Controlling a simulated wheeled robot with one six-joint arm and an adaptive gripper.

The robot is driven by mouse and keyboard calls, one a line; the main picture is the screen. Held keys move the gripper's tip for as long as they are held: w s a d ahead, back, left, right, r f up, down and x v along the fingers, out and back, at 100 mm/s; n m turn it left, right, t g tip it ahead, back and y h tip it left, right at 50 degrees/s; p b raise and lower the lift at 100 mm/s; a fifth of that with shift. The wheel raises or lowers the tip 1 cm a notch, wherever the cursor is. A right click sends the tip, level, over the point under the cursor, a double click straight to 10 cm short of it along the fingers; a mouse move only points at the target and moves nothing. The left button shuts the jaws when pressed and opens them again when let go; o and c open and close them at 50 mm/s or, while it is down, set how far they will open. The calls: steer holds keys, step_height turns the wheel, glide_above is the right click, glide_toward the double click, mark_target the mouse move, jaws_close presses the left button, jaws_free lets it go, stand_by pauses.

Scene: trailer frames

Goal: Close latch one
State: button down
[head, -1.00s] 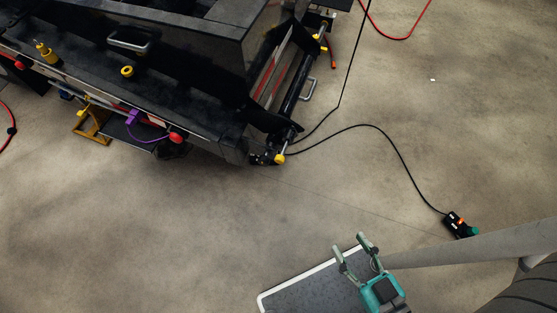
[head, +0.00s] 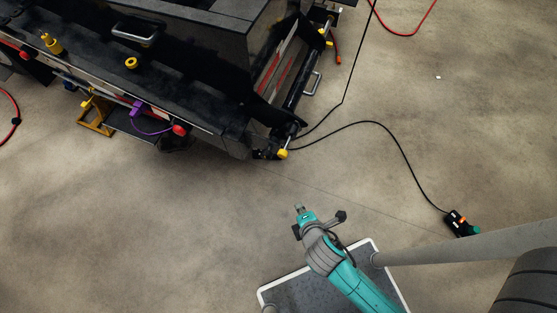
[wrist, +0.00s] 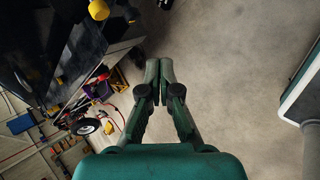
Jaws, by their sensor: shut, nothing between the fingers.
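The dark trailer frame (head: 205,125) fills the upper left of the head view. At its near right corner is a small latch-like fitting with a yellow knob (head: 282,154). A second yellow-tipped fitting (head: 328,43) is farther up the same end. I cannot tell which is latch one. My gripper (head: 299,210) is below and slightly right of the corner knob, over bare floor and apart from the frame. In the wrist view my gripper (wrist: 159,68) has its fingertips together, with nothing between them. A yellow knob (wrist: 98,9) shows at the top left there.
A black cable (head: 385,140) runs over the floor from the frame's corner to a black and green plug (head: 461,224). A red hose (head: 405,36) lies at the top right. The floor between my gripper and the frame is clear.

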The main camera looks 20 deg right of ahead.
steer(key=w+a+n+g+h, duration=0.1)
steer(key=w+a+n+h, duration=0.15)
steer(key=w+n, duration=0.35)
steer(key=n+g+h, duration=0.1)
steer(key=n+h, duration=0.2)
glide_toward(282, 153)
step_height(282, 153, down, 7)
steer(key=w+d, duration=0.2)
steer(key=shift+w+d, duration=0.35)
steer(key=shift+d, duration=0.05)
steer(key=w+d, duration=0.3)
steer(key=shift+a, duration=0.1)
steer(key=shift+s, duration=0.1)
